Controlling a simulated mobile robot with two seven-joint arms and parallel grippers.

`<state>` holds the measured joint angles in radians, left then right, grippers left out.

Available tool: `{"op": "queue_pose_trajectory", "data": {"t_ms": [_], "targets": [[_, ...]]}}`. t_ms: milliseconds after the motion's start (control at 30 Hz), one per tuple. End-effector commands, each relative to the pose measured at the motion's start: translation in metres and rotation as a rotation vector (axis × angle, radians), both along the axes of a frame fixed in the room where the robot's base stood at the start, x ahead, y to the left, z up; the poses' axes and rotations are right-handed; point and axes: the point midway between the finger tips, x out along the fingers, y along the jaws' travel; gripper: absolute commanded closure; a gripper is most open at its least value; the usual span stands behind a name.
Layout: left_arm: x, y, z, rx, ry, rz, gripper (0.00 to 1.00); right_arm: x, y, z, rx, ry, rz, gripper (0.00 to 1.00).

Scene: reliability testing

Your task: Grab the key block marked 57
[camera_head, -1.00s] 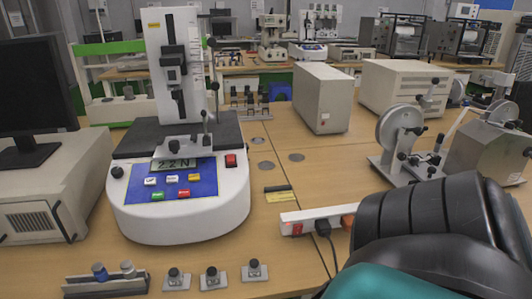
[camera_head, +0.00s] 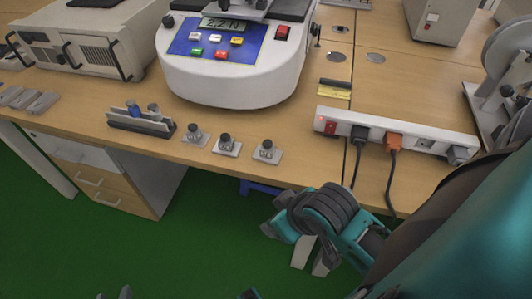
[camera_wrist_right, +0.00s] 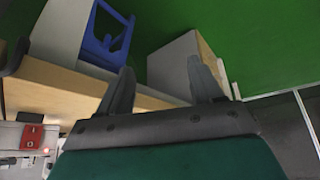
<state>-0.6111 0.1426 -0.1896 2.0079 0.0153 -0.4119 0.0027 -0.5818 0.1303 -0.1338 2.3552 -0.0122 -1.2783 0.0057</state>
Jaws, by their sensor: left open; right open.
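Three small metal blocks with dark knobs stand in a row near the table's front edge: a left one (camera_head: 195,135), a middle one (camera_head: 227,145) and a right one (camera_head: 267,152). Their markings are too small to read, so I cannot tell which is 57. Only the tips of my left gripper (camera_head: 113,295) show at the bottom edge of the head view, well below and in front of the blocks. It is open. My right gripper (camera_wrist_right: 160,65) is open and empty in the right wrist view. No block shows between its fingers.
A holder (camera_head: 142,123) with a blue-topped and a grey-topped piece stands left of the blocks. The white test machine (camera_head: 235,85) is behind them. A power strip (camera_head: 400,134) with cables lies to the right. A blue stool (camera_wrist_right: 105,40) is under the table.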

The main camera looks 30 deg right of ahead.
Motion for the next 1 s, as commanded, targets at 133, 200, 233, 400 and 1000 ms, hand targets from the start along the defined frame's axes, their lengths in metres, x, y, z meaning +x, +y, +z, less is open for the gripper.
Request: {"op": "queue_pose_trajectory", "data": {"t_ms": [133, 200, 233, 400, 1000], "targets": [[0.001, -0.001, -0.001, -0.001, -0.002, -0.003, 0.57, 0.015, -0.004, 0.011, -0.030, -0.049, -0.001, 0.34], [0.001, -0.001, -0.001, -0.001, -0.003, -0.004, 0.57, 0.034, -0.005, 0.021, -0.052, -0.133, 0.003, 0.34], [0.001, -0.001, -0.001, 0.000, -0.003, -0.005, 0.57, 0.042, -0.006, 0.025, -0.060, -0.168, 0.005, 0.34], [0.002, -0.001, -0.001, 0.001, -0.005, -0.005, 0.57, 0.088, -0.006, 0.058, -0.110, -0.394, 0.031, 0.34], [0.002, -0.001, -0.005, 0.001, -0.003, -0.006, 0.57, 0.158, 0.141, 0.304, -0.356, -1.801, 0.938, 0.34]]}}
